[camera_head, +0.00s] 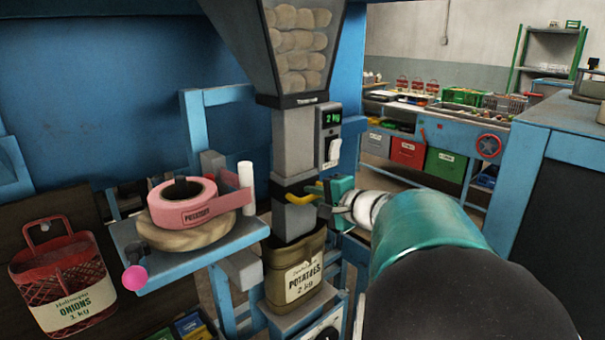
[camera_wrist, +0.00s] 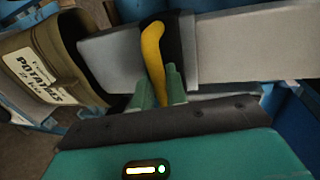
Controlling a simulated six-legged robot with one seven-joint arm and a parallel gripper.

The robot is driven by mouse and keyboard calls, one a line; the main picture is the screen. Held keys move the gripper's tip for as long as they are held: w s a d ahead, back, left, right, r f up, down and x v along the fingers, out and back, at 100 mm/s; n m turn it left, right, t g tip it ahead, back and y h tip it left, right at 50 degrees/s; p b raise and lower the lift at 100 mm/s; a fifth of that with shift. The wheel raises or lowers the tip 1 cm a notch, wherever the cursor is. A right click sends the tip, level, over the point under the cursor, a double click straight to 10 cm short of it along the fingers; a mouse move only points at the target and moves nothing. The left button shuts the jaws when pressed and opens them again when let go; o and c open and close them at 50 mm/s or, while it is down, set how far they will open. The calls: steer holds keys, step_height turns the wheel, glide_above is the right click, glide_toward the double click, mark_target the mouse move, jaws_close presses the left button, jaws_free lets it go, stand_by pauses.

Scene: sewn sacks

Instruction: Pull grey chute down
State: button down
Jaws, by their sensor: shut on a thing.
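The grey chute (camera_head: 293,146) hangs below a hopper of potatoes, with a black collar and a yellow handle (camera_head: 300,198) on its lower part. Its lower end reaches the mouth of an upright brown potato sack (camera_head: 283,264); how far it goes in is hard to tell. My gripper (camera_head: 328,192) comes from the right and is shut on the yellow handle. In the wrist view the chute (camera_wrist: 240,45) lies sideways, the green fingers (camera_wrist: 160,88) close around the yellow handle (camera_wrist: 152,50), and the sack (camera_wrist: 45,65) is at left.
A blue side shelf (camera_head: 180,262) left of the chute bears a pink tape roll (camera_head: 190,200). A scale display (camera_head: 331,118) is beside the chute. A blue cabinet (camera_head: 540,140) stands at right.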

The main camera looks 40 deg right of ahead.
steer(key=shift+f, duration=0.8)
steer(key=c, duration=1.5)
jaws_free()
steer(key=shift+s+r, duration=0.1)
steer(key=v, duration=1.3)
steer(key=shift+s+r, duration=0.1)
steer(key=shift+s, duration=0.25)
